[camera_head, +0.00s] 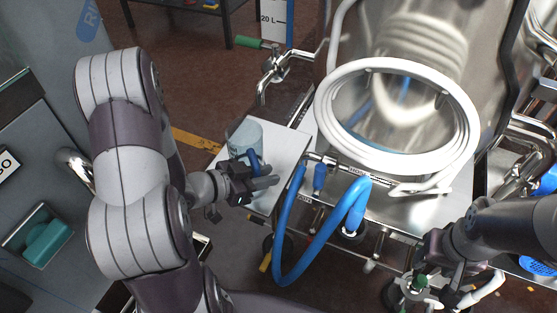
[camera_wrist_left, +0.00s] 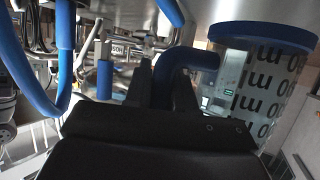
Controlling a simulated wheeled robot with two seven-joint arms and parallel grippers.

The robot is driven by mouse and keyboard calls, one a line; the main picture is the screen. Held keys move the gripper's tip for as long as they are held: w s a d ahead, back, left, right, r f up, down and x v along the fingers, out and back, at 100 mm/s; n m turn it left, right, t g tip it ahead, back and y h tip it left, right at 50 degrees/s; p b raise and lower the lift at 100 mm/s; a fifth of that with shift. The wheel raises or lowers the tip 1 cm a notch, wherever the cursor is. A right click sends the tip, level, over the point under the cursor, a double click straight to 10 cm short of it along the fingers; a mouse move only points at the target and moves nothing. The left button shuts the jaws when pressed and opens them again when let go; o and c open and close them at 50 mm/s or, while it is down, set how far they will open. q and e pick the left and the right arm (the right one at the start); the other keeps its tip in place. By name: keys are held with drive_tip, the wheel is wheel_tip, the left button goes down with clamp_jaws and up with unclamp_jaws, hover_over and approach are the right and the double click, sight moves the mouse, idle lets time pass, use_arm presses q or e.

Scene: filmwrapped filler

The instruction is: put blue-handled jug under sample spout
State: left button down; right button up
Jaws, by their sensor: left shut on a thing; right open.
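The clear jug (camera_head: 244,134) with a blue handle is over the left part of a pale platform; I cannot tell whether it rests on it. My left gripper (camera_head: 266,180) is shut on the blue handle (camera_head: 254,158). The left wrist view shows the jug's printed wall (camera_wrist_left: 262,95) and blue band on the right, with the handle (camera_wrist_left: 188,62) between the fingers (camera_wrist_left: 175,90). A steel pipe with a blue lever (camera_head: 319,178), possibly the sample spout, is right of the jug; its label is unreadable. My right gripper (camera_head: 412,280) is open at lower right, partly hidden.
The pale platform (camera_head: 288,150) has bare room right of the jug. A green-handled valve (camera_head: 248,42) stands behind.

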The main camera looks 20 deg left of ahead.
use_arm(q)
drive_tip(key=w, duration=0.2)
drive_tip(key=w+b, duration=0.1)
drive_tip(key=w, duration=0.5)
drive_tip(key=shift+w+d, duration=0.15)
drive_tip(key=shift+d, duration=0.15)
drive_tip(key=shift+w+f+b, duration=0.1)
drive_tip(key=shift+f+b, duration=0.1)
drive_tip(key=shift+b, duration=0.25)
wheel_tip(320, 180, down, 3)
drive_tip(key=shift+f+b, duration=0.2)
drive_tip(key=shift+b, duration=1.05)
drive_tip(key=shift+r, duration=0.2)
drive_tip(key=c, duration=1)
unclamp_jaws()
drive_tip(key=shift+f, duration=0.1)
drive_tip(key=shift+o, duration=0.2)
